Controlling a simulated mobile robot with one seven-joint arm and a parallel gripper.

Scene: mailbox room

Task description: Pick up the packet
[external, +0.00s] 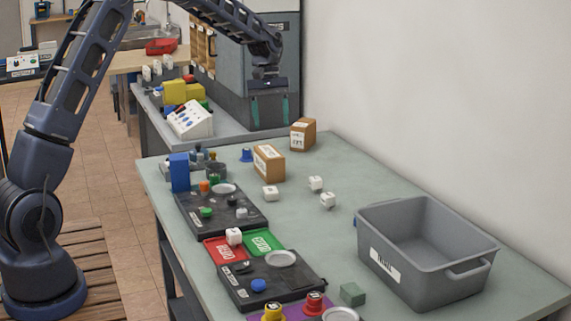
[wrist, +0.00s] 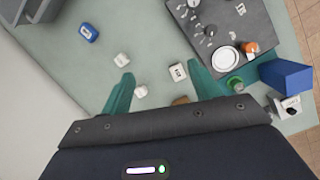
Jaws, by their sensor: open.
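No thing is clearly marked as the packet. Two brown cardboard boxes with white labels stand at the far end of the grey-green table, a nearer box (external: 268,162) and a farther box (external: 303,134). A small blue item with a white label (wrist: 88,32) lies on the table in the wrist view. My gripper (external: 270,109) hangs above the table's far end, fingers down, open and empty. In the wrist view its teal fingers (wrist: 160,70) are spread, and a brown patch (wrist: 180,100) shows between them, mostly hidden by the gripper body.
White cubes (external: 270,193) (wrist: 178,72) lie mid-table. A grey bin (external: 466,273) stands at the right. Black panels with knobs (external: 222,216) line the left edge, with a tall blue block (external: 179,172). A wall borders the right side. Table between cubes and bin is mostly clear.

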